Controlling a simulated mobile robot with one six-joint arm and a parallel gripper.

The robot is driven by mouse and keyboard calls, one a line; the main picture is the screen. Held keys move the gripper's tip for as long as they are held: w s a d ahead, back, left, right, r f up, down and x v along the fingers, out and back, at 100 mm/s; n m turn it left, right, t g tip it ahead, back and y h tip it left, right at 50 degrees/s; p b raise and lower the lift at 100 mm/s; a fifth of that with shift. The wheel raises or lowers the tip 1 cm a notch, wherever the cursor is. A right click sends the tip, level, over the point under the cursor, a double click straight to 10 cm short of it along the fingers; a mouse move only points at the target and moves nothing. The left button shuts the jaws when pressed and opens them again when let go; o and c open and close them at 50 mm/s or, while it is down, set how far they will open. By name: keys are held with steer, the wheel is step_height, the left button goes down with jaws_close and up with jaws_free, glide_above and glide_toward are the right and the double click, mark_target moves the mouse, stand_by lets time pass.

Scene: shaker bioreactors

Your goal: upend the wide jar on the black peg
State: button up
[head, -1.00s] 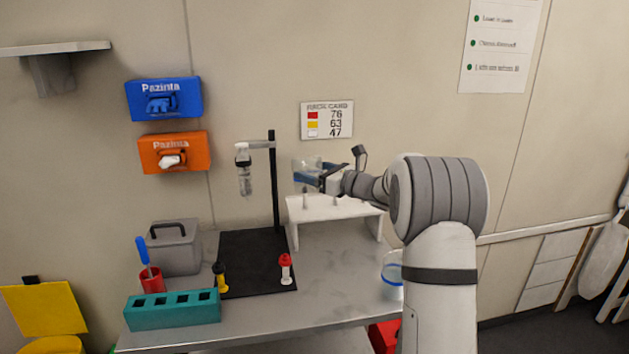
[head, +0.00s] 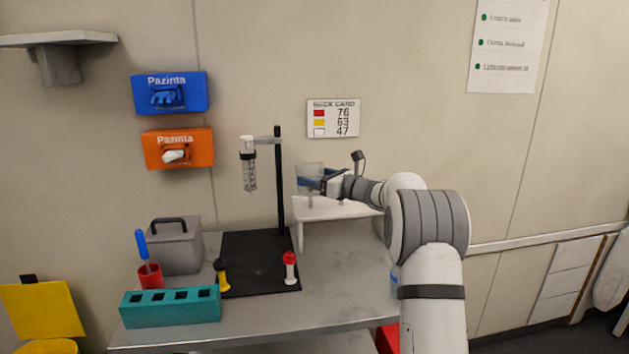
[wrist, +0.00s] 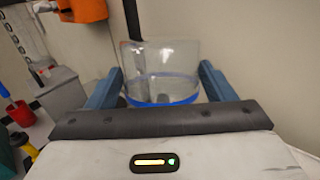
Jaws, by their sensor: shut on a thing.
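The wide jar (wrist: 160,65) is clear, with a blue band. It sits between the two blue fingers of my gripper (wrist: 158,88) in the wrist view, and the gripper is shut on it. In the head view the jar (head: 310,173) and my gripper (head: 312,184) are above the left part of a white raised stand (head: 350,208). Short pegs show on the stand under the jar and gripper. They are too small for me to tell which is black, or the gap to the jar. I cannot tell which way the jar's mouth faces.
A black upright post (head: 280,190) with a clamped clear tube (head: 249,172) stands left of the jar. A teal rack (head: 170,307), red-capped vial (head: 290,266), yellow vial (head: 222,278) and grey box (head: 175,246) are on the bench. My arm hides the bench's right end.

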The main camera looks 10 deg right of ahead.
steer(key=shift+f+b, duration=2.3)
steer(key=shift+b, duration=0.2)
steer(key=o, duration=0.9)
steer(key=shift+f, duration=0.1)
steer(key=shift+o, duration=1.3)
steer(key=shift+s, duration=0.1)
